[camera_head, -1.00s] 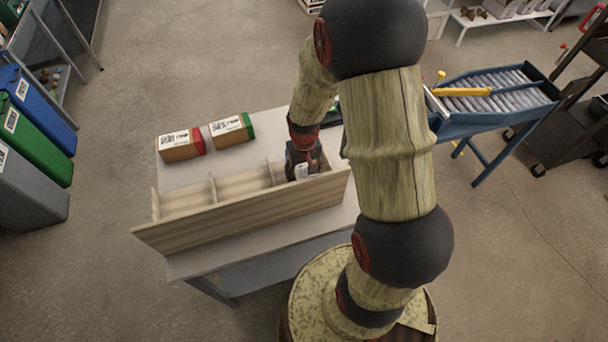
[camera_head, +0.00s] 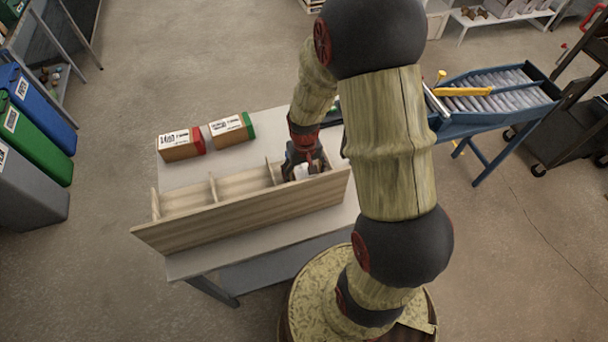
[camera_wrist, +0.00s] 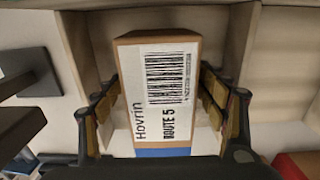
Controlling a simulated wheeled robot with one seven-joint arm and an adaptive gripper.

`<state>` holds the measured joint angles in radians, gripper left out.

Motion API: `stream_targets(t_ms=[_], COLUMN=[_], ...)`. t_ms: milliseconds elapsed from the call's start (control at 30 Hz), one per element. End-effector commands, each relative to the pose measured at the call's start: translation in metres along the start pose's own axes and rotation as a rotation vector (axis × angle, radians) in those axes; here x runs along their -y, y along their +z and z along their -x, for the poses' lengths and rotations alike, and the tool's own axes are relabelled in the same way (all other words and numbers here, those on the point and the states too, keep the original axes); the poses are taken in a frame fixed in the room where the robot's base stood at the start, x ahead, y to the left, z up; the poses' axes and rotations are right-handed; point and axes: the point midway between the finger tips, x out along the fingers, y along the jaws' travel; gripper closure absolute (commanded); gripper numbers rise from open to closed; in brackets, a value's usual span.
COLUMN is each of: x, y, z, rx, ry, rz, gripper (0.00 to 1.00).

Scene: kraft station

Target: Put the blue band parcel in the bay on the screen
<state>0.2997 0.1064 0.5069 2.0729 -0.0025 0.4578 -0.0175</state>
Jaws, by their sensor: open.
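The blue band parcel (camera_wrist: 168,90) is a brown box with a white label reading "Hovrin ROUTE 5" and a blue band at its near end. It stands in the right-hand bay of the wooden rack (camera_head: 230,217), with bay walls around it in the wrist view. My gripper (camera_wrist: 160,112) is open, with one finger on each side of the parcel and a gap visible on both sides. In the head view my gripper (camera_head: 303,163) is down at that right bay, and it mostly hides the parcel. I cannot make out a screen's content.
A red-banded parcel (camera_head: 180,146) and a green-banded parcel (camera_head: 231,131) lie on the table (camera_head: 215,268) behind the rack. The rack's other bays look empty. A roller conveyor (camera_head: 500,100) stands at the right, and bins (camera_head: 38,130) stand at the left.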

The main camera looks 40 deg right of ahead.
Motion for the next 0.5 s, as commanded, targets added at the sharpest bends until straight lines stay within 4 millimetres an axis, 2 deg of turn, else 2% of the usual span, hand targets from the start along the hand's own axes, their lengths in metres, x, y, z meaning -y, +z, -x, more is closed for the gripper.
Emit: stream_targets(t_ms=[167, 500], x=[0.000, 0.000], y=[-0.002, -0.002], z=[0.029, 0.100], rx=[-0.006, -0.006], ry=[0.000, 0.000], rz=[0.000, 0.000], gripper=[0.28, 0.28])
